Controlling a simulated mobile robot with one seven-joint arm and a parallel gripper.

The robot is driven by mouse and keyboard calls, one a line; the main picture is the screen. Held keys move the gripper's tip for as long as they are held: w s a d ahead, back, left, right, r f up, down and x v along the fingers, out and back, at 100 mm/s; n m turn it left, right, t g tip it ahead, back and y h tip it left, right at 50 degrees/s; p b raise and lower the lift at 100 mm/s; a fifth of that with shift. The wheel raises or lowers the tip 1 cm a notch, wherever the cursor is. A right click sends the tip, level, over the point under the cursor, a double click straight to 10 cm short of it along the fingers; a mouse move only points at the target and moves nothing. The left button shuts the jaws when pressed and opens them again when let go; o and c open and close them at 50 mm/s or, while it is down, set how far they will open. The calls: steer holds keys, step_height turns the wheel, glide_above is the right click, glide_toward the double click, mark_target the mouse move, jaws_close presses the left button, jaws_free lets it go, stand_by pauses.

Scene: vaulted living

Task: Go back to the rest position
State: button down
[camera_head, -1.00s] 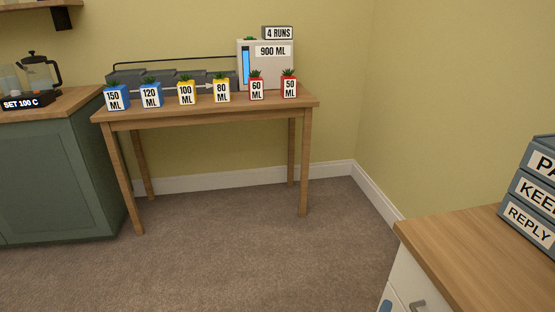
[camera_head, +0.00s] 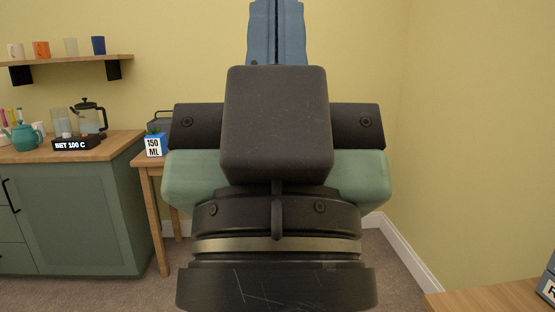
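My gripper (camera_head: 276,32) and wrist fill the middle of the head view, seen from behind and close to the camera. A black housing, a crosswise black bar and pale green side parts show, with a blue part reaching up past the top edge. The fingertips are not clear, so I cannot tell whether they are apart or together. No held object is visible.
A wooden table (camera_head: 152,172) stands behind my arm, mostly hidden; a blue 150 ML plant pot (camera_head: 155,146) shows at its left end. A green cabinet (camera_head: 75,215) is at left, under a wall shelf (camera_head: 70,60) with mugs. A wooden top (camera_head: 490,302) is at lower right.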

step_height(320, 180, up, 27)
steer(key=p, duration=2.4)
steer(key=shift+f, duration=0.15)
